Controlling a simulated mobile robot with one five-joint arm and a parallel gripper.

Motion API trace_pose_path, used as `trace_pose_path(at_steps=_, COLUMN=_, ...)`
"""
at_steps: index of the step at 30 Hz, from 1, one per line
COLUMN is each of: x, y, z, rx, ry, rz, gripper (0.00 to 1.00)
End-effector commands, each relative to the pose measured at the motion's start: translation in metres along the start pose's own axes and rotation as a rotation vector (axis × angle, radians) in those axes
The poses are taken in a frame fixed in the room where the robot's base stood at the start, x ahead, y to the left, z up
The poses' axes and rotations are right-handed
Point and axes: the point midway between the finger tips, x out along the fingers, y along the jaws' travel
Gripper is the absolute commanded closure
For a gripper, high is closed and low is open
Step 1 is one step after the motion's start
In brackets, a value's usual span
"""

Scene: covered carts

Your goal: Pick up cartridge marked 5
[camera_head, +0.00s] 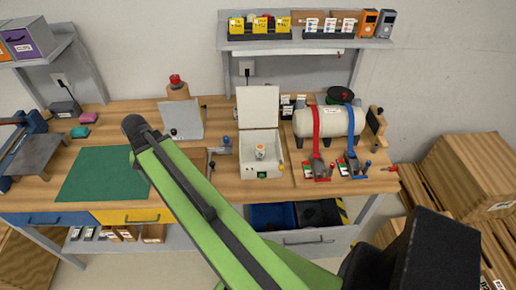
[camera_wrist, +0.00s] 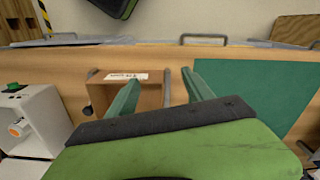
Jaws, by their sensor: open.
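No mark reading 5 is legible in either view, so I cannot tell which thing is the cartridge.
A green mat (camera_head: 103,173) lies at the left of the wooden bench. A shelf (camera_head: 305,44) with yellow and orange boxes hangs above. My arm hides the middle of the bench.

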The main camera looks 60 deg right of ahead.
Motion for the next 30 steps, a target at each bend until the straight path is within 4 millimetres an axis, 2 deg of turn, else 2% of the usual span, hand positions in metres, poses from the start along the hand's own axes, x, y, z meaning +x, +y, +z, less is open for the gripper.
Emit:
trace_pose_path(at_steps=1, x=-0.028, y=0.046, z=-0.028, rx=0.21, ry=0.0, rz=0.0, gripper=0.4)
trace_pose_path(at_steps=2, x=-0.035, y=0.074, z=-0.04, rx=0.344, ry=0.0, rz=0.0, gripper=0.4)
trace_pose_path(at_steps=3, x=-0.045, y=0.111, z=-0.053, rx=0.519, ry=0.0, rz=0.0, gripper=0.4)
trace_pose_path(at_steps=5, x=-0.059, y=0.168, z=-0.069, rx=0.778, ry=0.0, rz=0.0, gripper=0.4)
trace_pose_path(at_steps=6, x=-0.067, y=0.206, z=-0.075, rx=0.943, ry=0.0, rz=0.0, gripper=0.4)
trace_pose_path(at_steps=9, x=-0.085, y=0.289, z=-0.081, rx=1.304, ry=-0.001, rz=0.0, gripper=0.4)
trace_pose_path(at_steps=12, x=-0.095, y=0.349, z=-0.077, rx=1.57, ry=-0.001, rz=0.0, gripper=0.4)
trace_pose_path(at_steps=15, x=-0.1, y=0.384, z=-0.071, rx=1.726, ry=-0.001, rz=0.0, gripper=0.4)
trace_pose_path(at_steps=18, x=-0.1, y=0.397, z=-0.069, rx=1.791, ry=-0.001, rz=0.0, gripper=0.4)
trace_pose_path(at_steps=23, x=-0.095, y=0.397, z=-0.068, rx=1.796, ry=0.0, rz=0.0, gripper=0.4)
trace_pose_path(at_steps=26, x=-0.082, y=0.397, z=-0.068, rx=1.794, ry=0.0, rz=0.0, gripper=0.4)
trace_pose_path(at_steps=30, x=-0.053, y=0.397, z=-0.068, rx=1.793, ry=0.0, rz=0.0, gripper=0.4)
